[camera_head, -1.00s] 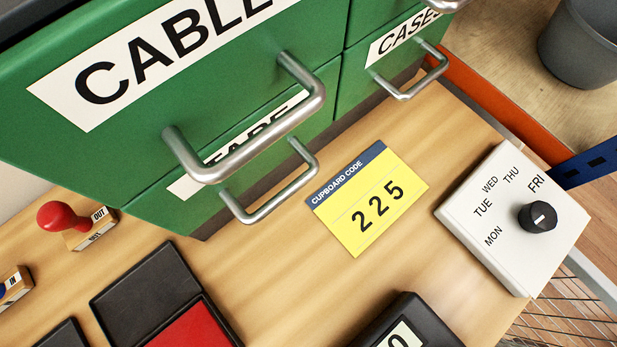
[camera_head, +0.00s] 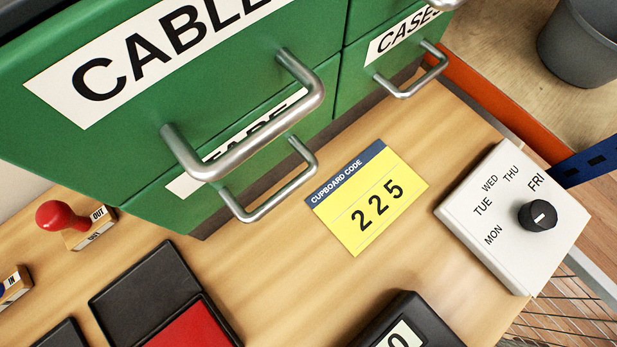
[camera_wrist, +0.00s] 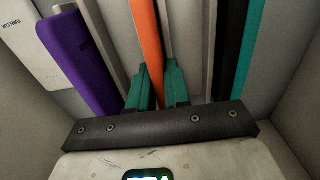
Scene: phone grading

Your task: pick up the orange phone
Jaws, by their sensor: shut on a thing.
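In the wrist view the orange phone (camera_wrist: 147,38) stands on edge in a row of phones inside a grey-walled container. My gripper (camera_wrist: 156,82), with two teal fingers, is shut on the orange phone, with one finger on each side of it. The phone's near end lies between the fingers. Its far end runs out of the top of the picture. The head view shows neither the phone nor my gripper.
A purple phone (camera_wrist: 82,62) and a white one (camera_wrist: 42,42) stand left of my gripper; dark and teal ones (camera_wrist: 250,45) stand right. Grey walls (camera_wrist: 285,60) are close. The head view shows green drawers (camera_head: 250,60), a yellow code card (camera_head: 367,198) and a dial box (camera_head: 500,215).

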